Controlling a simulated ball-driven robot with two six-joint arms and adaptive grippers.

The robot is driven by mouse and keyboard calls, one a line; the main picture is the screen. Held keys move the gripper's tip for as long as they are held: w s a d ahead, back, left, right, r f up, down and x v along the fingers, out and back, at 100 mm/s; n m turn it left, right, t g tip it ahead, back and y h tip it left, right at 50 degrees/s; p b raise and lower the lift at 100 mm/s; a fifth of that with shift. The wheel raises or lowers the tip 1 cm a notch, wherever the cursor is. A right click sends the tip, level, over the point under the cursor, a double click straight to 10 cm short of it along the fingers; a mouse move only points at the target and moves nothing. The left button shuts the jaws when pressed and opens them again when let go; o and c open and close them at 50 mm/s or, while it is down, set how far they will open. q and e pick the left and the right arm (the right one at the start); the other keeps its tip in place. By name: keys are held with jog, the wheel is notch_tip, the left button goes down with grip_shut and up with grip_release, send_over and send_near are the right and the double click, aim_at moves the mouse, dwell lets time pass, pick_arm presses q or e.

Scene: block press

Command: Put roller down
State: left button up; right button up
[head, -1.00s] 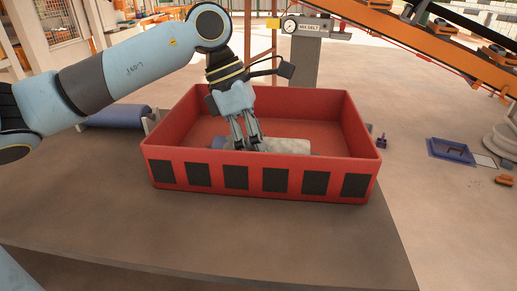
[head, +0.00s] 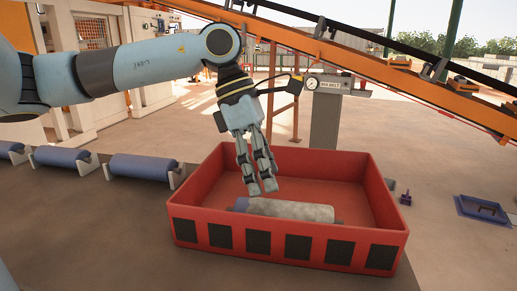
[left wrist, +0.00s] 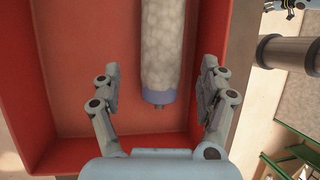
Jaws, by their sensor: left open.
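The roller (head: 290,210), grey and mottled with a blue end, lies on the floor of the red crate (head: 190,240). In the left wrist view the roller (left wrist: 163,45) runs up the picture, its blue end and short shaft nearest me. My left gripper (head: 262,188) is above the crate, over the left end of the roller. In the left wrist view the two fingers of my left gripper (left wrist: 160,98) stand apart on either side of the roller's end, touching nothing.
Several blue rollers (head: 140,167) rest in brackets at the left, behind the crate. A grey post with a gauge and sign (head: 325,110) stands behind the crate. A blue tray (head: 484,209) lies on the ground at the right.

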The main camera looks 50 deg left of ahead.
pick_arm(q)
jog(key=p+v, duration=0.1)
jog(key=v, duration=0.1)
jog(key=shift+s+a+r, duration=0.1)
jog(key=shift+r, duration=0.2)
jog(key=shift+a+r+p, duration=0.2)
jog(key=shift+r+p, duration=0.15)
jog(key=shift+r, duration=0.3)
